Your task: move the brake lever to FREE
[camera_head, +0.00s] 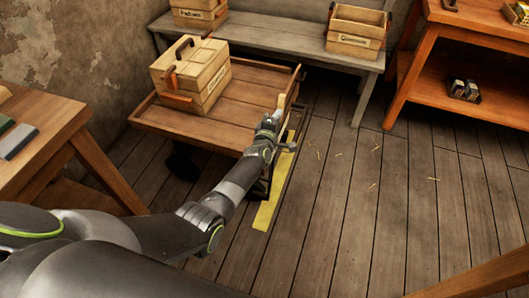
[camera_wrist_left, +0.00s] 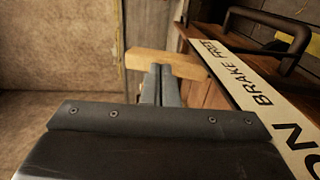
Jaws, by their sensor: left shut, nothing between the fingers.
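A cart (camera_head: 148,112) stands left of centre in the head view. The brake lever appears as a pale wooden bar (camera_wrist_left: 140,62) at its right end; a small part shows in the head view (camera_head: 281,101). A white strip (camera_wrist_left: 240,72) on the cart reads BRAKE, FREE and ON. The bar's right end lies near FREE, at the far end of the strip from ON. My left gripper (camera_head: 273,117) is shut and empty; its fingertips (camera_wrist_left: 160,70) overlap the bar in the wrist view. I cannot tell whether they touch it.
A wooden box (camera_head: 195,78) with a handle sits on the cart. A dark handle (camera_wrist_left: 268,22) rises beside the strip. A grey bench (camera_head: 275,35) stands behind, and an orange table (camera_head: 480,22) at back right. Floor right of the yellow strip (camera_head: 268,205) is mostly clear.

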